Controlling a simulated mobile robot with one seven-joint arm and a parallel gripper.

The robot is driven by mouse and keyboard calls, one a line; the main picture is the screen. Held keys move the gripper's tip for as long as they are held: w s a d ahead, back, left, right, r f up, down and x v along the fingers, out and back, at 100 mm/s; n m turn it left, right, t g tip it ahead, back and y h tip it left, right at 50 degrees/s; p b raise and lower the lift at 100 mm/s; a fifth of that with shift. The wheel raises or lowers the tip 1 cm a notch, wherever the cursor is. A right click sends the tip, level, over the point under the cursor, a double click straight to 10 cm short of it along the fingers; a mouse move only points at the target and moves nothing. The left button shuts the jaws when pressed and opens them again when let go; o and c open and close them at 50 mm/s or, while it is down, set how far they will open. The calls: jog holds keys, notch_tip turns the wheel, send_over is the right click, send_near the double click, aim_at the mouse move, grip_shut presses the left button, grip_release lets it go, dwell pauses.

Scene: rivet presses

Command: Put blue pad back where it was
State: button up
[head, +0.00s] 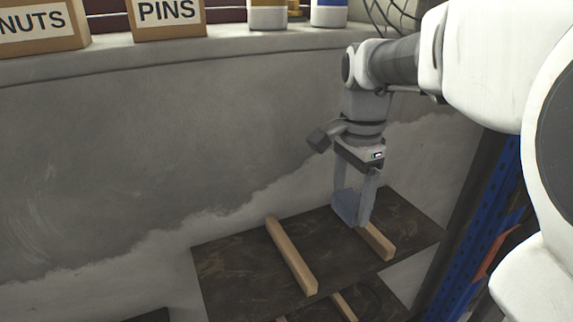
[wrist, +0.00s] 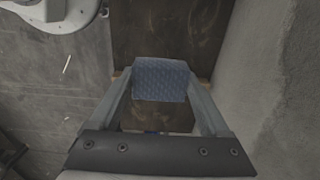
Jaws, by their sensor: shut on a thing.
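The blue pad (head: 347,206) is a small, soft-looking blue-grey block with a quilted surface. My gripper (head: 354,200) is shut on it and points down over the dark brown board (head: 225,262), at the right-hand wooden strip (head: 378,243). In the wrist view the blue pad (wrist: 160,79) sits between the two fingers of my gripper (wrist: 160,88), with the dark board (wrist: 155,30) beyond it. The pad hides part of the strip, and I cannot tell whether it touches the strip or hangs just above it.
A second wooden strip (head: 291,256) lies left on the board. A lower board with strips shows beneath. A grey wall stands behind, with a ledge holding a NUTS box (head: 40,25) and a PINS box (head: 167,14). A blue upright (head: 480,230) stands close on the right.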

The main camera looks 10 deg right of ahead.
aim_at(327, 239)
jog(key=a+f, duration=0.2)
jog(key=a, duration=0.1)
jog(key=shift+w+a, duration=0.1)
jog(key=shift+w, duration=0.1)
jog(key=shift+f, duration=2)
jog(key=shift+b, duration=0.3)
jog(key=o, duration=1)
jog(key=shift+f, duration=0.1)
